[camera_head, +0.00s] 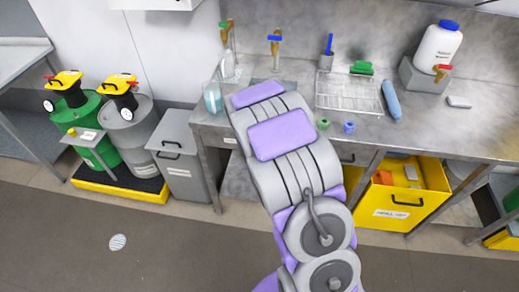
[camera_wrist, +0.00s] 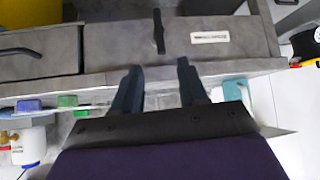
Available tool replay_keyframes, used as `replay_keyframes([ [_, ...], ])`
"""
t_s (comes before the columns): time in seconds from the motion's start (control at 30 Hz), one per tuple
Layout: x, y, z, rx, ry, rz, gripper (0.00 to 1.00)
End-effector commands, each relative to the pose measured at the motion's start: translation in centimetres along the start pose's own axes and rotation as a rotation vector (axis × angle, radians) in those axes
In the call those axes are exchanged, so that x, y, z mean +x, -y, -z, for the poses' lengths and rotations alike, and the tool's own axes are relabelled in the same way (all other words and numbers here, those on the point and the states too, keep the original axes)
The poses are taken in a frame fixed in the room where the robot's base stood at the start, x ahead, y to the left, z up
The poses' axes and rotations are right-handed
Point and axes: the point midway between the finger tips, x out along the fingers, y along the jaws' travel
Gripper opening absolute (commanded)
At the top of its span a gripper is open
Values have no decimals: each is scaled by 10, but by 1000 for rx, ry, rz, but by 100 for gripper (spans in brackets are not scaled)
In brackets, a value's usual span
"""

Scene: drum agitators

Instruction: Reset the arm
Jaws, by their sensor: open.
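My arm reaches from the bottom of the head view up to the steel counter (camera_head: 285,75), and its links hide my gripper there. In the wrist view my gripper (camera_wrist: 158,88) is open, its two dark fingers apart with nothing seen between them but the counter front. A grey drawer front with a black handle (camera_wrist: 158,32) and a white label lies beyond the fingertips. The drums with agitators, one green (camera_head: 90,125) and one grey (camera_head: 130,130), stand at left on a yellow pallet (camera_head: 120,188), each topped with a yellow and black unit.
A grey lidded bin (camera_head: 178,150) stands left of the counter. Floor at lower left is clear.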

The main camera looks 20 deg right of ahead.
Motion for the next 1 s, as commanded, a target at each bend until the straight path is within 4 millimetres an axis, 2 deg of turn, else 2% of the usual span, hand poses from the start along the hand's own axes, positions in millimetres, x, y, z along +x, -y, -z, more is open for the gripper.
replay_keyframes([
  [0.27, -2, 0, 1, 0, 5, 0, 42],
  [0.43, -27, 5, 3, -10, 64, 5, 42],
  [0.57, -65, 12, 2, -27, 155, 14, 42],
  [0.7, -112, 18, -6, -54, 262, 29, 42],
  [0.87, -169, 23, -21, -93, 389, 50, 42],
  [1.0, -222, 23, -38, -136, 495, 71, 42],
])
